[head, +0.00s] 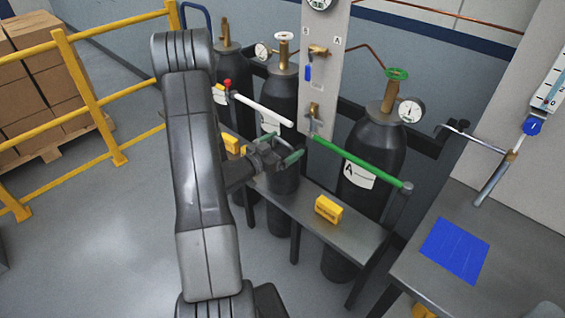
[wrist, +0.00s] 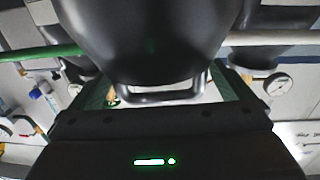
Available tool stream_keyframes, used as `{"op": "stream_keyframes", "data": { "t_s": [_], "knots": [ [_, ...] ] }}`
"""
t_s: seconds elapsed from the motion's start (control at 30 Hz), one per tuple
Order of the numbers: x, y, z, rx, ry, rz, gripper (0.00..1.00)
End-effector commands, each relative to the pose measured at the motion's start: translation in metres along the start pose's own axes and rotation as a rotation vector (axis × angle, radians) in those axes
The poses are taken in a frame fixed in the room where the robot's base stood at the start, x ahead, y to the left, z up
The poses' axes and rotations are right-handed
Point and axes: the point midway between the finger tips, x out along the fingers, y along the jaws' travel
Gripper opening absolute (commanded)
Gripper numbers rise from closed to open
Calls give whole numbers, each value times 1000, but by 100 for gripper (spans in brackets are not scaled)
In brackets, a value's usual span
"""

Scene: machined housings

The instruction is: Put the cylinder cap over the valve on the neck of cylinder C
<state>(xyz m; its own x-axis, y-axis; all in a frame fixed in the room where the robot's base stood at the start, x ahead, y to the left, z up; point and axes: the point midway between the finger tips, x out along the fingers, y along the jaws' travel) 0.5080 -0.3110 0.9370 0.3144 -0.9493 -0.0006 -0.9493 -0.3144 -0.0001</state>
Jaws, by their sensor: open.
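Three dark gas cylinders stand at the wall. The leftmost (head: 231,73) has a brass valve (head: 224,32) with no handwheel showing. Its label is too small to read, so I cannot tell for sure that it is cylinder C. The middle cylinder (head: 281,95) has a white handwheel; the right one (head: 368,142), labelled A, has a green handwheel. My gripper (head: 281,160) is open in front of the middle cylinder, with greenish finger pads. The wrist view shows a large dark rounded body (wrist: 148,28) beyond the fingers and a black loop (wrist: 162,94) between them.
A green bar (head: 358,163) and a white bar (head: 264,110) cross in front of the cylinders. A grey bench (head: 352,239) carries yellow blocks (head: 328,209). A table at right has a blue sheet (head: 455,250).

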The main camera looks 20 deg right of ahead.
Motion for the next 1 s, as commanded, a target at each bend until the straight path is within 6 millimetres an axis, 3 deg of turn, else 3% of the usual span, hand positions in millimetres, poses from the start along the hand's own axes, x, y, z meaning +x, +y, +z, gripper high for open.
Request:
{"op": "stream_keyframes", "data": {
  "t_s": [0.17, 0.57, 1.0],
  "knots": [
    [0, 0, 0, 0, 0, 0, 98],
    [0, 0, 0, 0, 0, 0, 20],
    [0, 0, -8, 2, 4, 0, 18]
  ]
}}
